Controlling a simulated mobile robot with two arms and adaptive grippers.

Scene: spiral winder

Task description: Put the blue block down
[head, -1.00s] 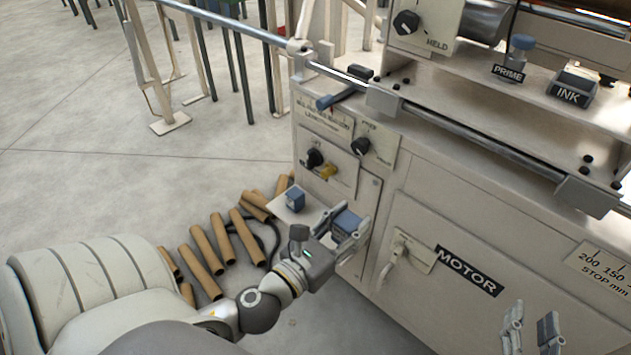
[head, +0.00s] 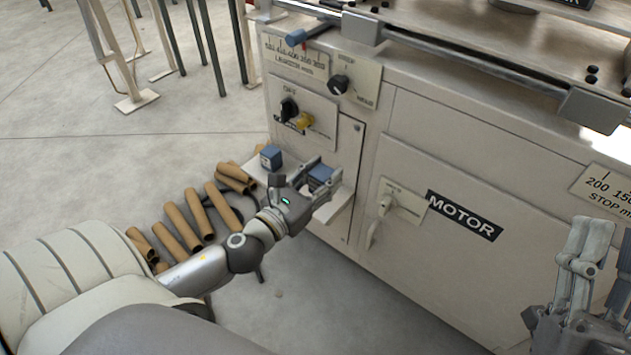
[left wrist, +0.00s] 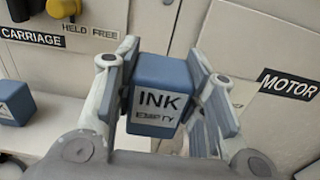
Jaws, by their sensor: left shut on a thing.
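My left gripper (head: 318,176) is shut on a blue block (head: 320,175). In the left wrist view the held block (left wrist: 160,92) sits between both fingers, its label reading INK and EMPTY. It is over or at a small pale shelf (head: 337,206) on the machine's front; I cannot tell whether it touches the shelf. A second blue block (head: 271,158) stands at the shelf's left end, and it also shows at the left edge of the left wrist view (left wrist: 14,103). My right gripper (head: 602,260) is at the right edge, fingers apart, with nothing seen between them.
The machine's front panel (head: 440,170) rises just behind the shelf, with knobs and a yellow-capped control (head: 303,121) above it. Several cardboard tubes (head: 198,213) lean or lie left of the shelf.

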